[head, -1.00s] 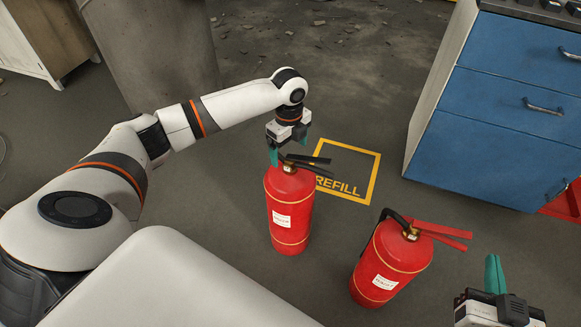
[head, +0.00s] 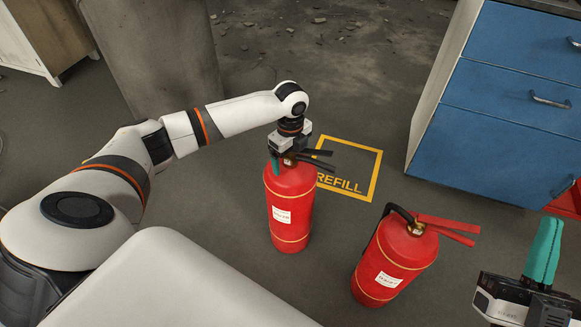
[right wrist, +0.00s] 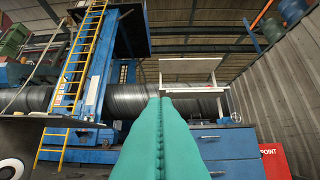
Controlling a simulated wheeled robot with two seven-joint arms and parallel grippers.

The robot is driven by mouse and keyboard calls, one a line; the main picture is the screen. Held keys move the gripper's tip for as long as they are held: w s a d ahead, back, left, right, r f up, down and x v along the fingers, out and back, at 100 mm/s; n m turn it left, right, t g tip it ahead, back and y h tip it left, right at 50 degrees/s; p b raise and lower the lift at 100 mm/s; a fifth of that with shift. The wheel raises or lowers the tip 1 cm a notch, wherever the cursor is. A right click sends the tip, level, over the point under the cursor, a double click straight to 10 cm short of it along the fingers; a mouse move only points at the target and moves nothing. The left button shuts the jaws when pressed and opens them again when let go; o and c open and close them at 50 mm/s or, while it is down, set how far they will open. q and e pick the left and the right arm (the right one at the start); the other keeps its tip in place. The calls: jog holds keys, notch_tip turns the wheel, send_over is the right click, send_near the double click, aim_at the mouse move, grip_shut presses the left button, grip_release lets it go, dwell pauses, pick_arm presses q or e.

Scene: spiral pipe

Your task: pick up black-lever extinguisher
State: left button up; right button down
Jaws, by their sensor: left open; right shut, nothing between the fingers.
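The black-lever extinguisher (head: 290,207) is a red cylinder with a white label, standing upright on the floor in the middle of the head view. Its black levers (head: 318,160) point right. My left gripper (head: 286,165) is right over its top, open, with its green fingers around or beside the valve; the far finger is partly hidden, so I cannot tell whether they touch it. A second extinguisher (head: 394,262) with red levers stands to the right. My right gripper (head: 545,250) is at the lower right, shut and empty; its green fingers (right wrist: 162,140) meet in the right wrist view.
A yellow floor square (head: 349,172) marked REFILL lies behind the extinguishers. A blue drawer cabinet (head: 490,135) stands at the right. A grey column (head: 160,55) stands behind my left arm.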

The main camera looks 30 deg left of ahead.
pick_arm(q)
jog(key=shift+f, duration=0.25)
jog(key=shift+s, duration=0.15)
jog(key=c, duration=1.7)
grip_shut()
jog(key=shift+f, duration=0.1)
jog(key=shift+s+d+f, duration=0.1)
jog(key=shift+w+r, duration=0.4)
jog(key=shift+r, duration=0.2)
jog(key=shift+f, duration=0.1)
